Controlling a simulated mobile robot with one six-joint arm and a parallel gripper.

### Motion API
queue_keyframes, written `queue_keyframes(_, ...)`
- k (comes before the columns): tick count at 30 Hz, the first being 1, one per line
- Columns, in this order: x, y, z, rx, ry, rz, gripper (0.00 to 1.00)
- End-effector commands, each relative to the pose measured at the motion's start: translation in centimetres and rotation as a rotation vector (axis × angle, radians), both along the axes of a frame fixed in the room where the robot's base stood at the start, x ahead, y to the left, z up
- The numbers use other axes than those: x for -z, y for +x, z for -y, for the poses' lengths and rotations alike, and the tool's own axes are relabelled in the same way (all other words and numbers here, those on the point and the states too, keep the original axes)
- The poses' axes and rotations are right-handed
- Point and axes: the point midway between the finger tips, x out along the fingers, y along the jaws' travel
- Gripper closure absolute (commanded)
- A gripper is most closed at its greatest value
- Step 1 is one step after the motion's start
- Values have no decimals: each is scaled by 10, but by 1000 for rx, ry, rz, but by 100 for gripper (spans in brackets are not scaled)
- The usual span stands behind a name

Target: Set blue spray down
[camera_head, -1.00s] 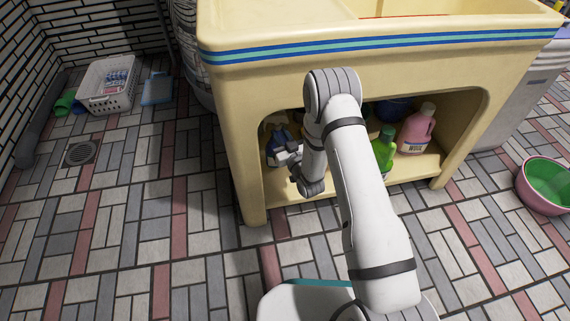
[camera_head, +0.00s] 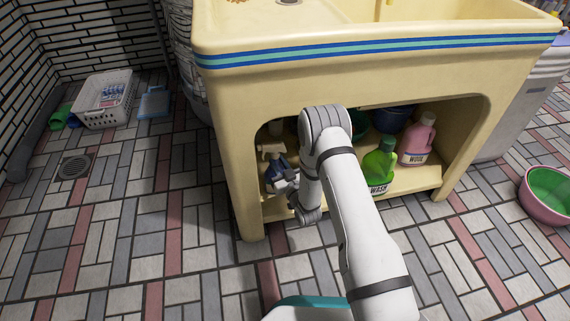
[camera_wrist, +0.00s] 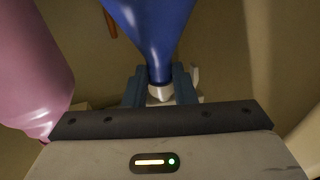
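The blue spray (camera_head: 277,169), a blue bottle with a pale trigger head, is inside the left part of the cream sink cabinet's lower opening. My gripper (camera_head: 288,184) is at its side, partly hidden by my own wrist. In the wrist view, the blue spray (camera_wrist: 150,35) fills the upper middle, and its pale neck is between the two fingers of my gripper (camera_wrist: 160,88), which look closed on it. The bottle's base is hidden, so I cannot tell whether it touches the shelf (camera_head: 405,184).
A green WASH bottle (camera_head: 380,168) and a pink WOOL bottle (camera_head: 418,140) stand right of my arm in the cabinet (camera_head: 240,190). A dark blue bowl (camera_head: 393,118) is behind. A pink object (camera_wrist: 30,65) is close on the left in the wrist view.

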Motion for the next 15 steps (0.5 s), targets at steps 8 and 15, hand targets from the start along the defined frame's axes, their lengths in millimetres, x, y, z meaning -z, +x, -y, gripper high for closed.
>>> queue_keyframes(8, 0, 0, 0, -1, 0, 0, 55)
queue_keyframes(15, -2, 0, -1, -1, 0, 0, 55)
